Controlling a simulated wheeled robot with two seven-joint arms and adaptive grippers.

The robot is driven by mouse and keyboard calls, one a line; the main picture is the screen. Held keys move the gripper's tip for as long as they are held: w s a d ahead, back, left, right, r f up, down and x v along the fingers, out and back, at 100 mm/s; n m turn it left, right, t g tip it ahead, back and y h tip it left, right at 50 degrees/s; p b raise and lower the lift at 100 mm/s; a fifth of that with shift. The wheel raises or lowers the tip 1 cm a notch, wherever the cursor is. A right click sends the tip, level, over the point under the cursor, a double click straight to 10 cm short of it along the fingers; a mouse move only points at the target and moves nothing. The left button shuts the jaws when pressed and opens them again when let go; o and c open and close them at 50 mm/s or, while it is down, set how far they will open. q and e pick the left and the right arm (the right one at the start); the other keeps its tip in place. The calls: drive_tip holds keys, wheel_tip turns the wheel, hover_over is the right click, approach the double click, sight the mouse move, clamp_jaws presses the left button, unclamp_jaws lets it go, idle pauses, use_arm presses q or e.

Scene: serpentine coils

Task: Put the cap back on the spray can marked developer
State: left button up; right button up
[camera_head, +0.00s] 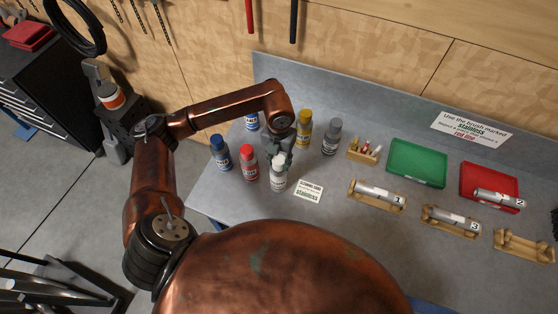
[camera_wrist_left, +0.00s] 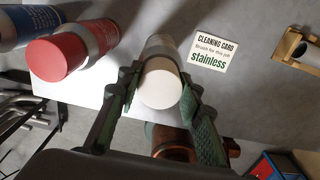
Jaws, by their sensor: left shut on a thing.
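My left gripper (camera_head: 279,158) reaches down from above over a can at the front left of the bench. It is shut on a white cap (camera_wrist_left: 161,88), with a green-padded finger on each side. The can (camera_head: 278,181) stands upright right below the cap, pale with a label too small to read. In the left wrist view its grey and white body (camera_wrist_left: 160,44) shows behind the cap. The cap is in line with the can; I cannot tell whether it is fully seated. My right gripper is not in view.
A red-capped can (camera_head: 248,161) stands close on the left, then a blue-capped can (camera_head: 220,152). Yellow-capped (camera_head: 305,128) and grey-capped (camera_head: 332,137) cans stand behind. A cleaning card (camera_head: 309,191) lies to the right. Green (camera_head: 417,180) and red (camera_head: 468,198) trays lie farther right.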

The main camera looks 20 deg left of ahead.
use_arm(q)
drive_tip(key=shift+f+b, duration=0.1)
drive_tip(key=shift+b, duration=0.2)
idle(0.5)
drive_tip(key=o, duration=0.9)
drive_tip(key=shift+c, duration=0.2)
drive_tip(key=shift+o, duration=0.4)
drive_tip(key=o, duration=0.4)
